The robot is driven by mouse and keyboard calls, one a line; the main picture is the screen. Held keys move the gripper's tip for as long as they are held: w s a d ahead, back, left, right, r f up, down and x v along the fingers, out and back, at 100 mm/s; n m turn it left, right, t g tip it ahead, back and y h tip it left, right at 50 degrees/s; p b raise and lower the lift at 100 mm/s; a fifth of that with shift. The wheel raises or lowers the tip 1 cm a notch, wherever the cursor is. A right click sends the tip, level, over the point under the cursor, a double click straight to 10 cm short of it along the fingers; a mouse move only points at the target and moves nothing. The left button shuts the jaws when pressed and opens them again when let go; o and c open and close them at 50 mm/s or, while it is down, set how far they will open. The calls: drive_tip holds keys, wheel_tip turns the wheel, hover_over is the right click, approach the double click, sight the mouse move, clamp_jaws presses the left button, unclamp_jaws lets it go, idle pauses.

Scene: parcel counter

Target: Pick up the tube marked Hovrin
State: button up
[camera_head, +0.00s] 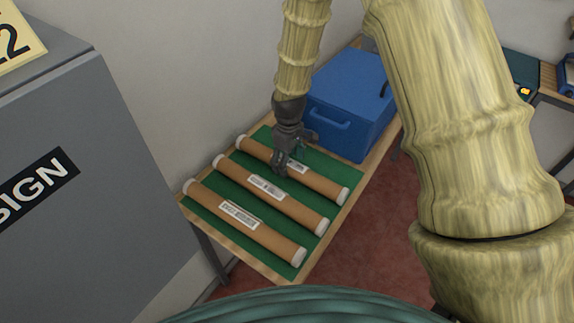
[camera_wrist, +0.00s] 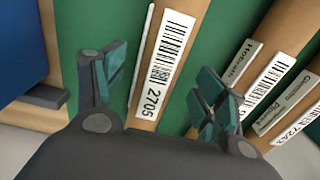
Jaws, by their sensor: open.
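Three brown cardboard tubes with white end caps lie side by side on a green mat. My gripper (camera_head: 281,168) is open, pointing down over the tube nearest the blue box (camera_head: 322,183). In the wrist view the fingers (camera_wrist: 158,82) are on either side of this tube (camera_wrist: 188,40), whose barcode label reads 2705; its name label shows only edge-on. The third tube (camera_head: 265,235) has another name label (camera_wrist: 287,103), not clearly legible.
The green mat (camera_head: 203,213) lies on a wooden table. A blue lidded box (camera_head: 345,95) with a handle stands just behind the tubes. A grey cabinet (camera_head: 90,200) stands close at the left, and a wall is behind the table.

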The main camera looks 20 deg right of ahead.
sight(289, 162)
drive_tip(key=shift+s+f, duration=0.15)
drive_tip(key=shift+s, duration=0.05)
drive_tip(key=shift+w+f+p, duration=0.2)
drive_tip(key=shift+f, duration=0.55)
drive_tip(key=shift+w+f+p, duration=0.15)
drive_tip(key=shift+f+p, duration=0.05)
drive_tip(key=shift+f, duration=0.5)
drive_tip(key=shift+s+r, duration=0.15)
drive_tip(key=shift+s, duration=0.1)
drive_tip(key=shift+w+d, duration=0.1)
drive_tip(key=c, duration=1.3)
drive_tip(key=shift+c, duration=0.2)
